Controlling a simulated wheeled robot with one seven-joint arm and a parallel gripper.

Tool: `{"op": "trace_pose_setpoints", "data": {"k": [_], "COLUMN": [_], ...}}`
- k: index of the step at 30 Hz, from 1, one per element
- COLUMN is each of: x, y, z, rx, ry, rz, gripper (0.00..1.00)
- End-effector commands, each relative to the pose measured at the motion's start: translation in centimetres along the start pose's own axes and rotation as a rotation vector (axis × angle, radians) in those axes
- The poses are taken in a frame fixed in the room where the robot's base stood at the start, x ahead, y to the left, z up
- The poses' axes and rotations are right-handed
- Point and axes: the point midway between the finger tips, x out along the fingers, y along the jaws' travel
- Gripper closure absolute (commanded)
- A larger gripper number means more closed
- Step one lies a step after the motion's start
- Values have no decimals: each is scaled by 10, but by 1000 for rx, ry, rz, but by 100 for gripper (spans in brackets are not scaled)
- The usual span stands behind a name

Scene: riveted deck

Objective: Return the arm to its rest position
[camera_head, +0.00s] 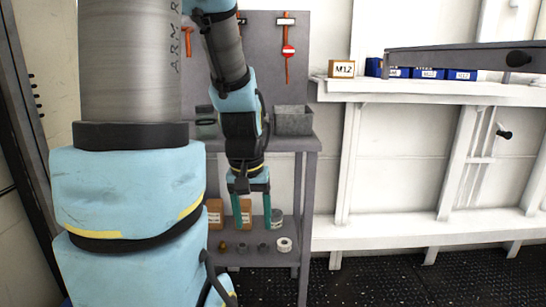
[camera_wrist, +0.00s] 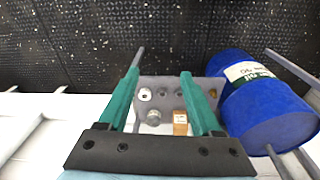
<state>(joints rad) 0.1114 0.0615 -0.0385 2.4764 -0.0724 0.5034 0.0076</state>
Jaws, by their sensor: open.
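My arm reaches down in front of a grey shelf unit in the head view. My gripper (camera_head: 253,225) hangs at its end, fingers pointing down, in front of the lower shelf. The two teal fingers are apart with nothing held between them. In the wrist view my gripper (camera_wrist: 160,80) also shows spread fingers, with the shelf and small items beyond them. Part of the shelf is hidden behind my arm.
The grey shelf unit (camera_head: 305,190) holds a grey bin (camera_head: 293,120), cardboard boxes (camera_head: 215,212) and a white roll (camera_head: 284,245). A blue drum (camera_wrist: 265,110) stands right in the wrist view. A white ledge (camera_head: 420,90) with boxes is at right. Dark floor (camera_head: 420,280) is open.

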Motion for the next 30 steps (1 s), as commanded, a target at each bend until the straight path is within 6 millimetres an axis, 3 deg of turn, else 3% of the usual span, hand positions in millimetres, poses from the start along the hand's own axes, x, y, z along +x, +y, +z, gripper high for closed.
{"op": "trace_pose_setpoints", "data": {"k": [3,4,14,24,30], "x": [4,-10,-69,-169,-200], "y": [-25,-22,-18,-14,-12], "z": [25,19,12,2,-1], "rx": [5,7,7,7,7], "ry": [46,45,41,40,40], "rz": [-45,-42,-39,-39,-39], "gripper": [34,34,34,34,34]}}
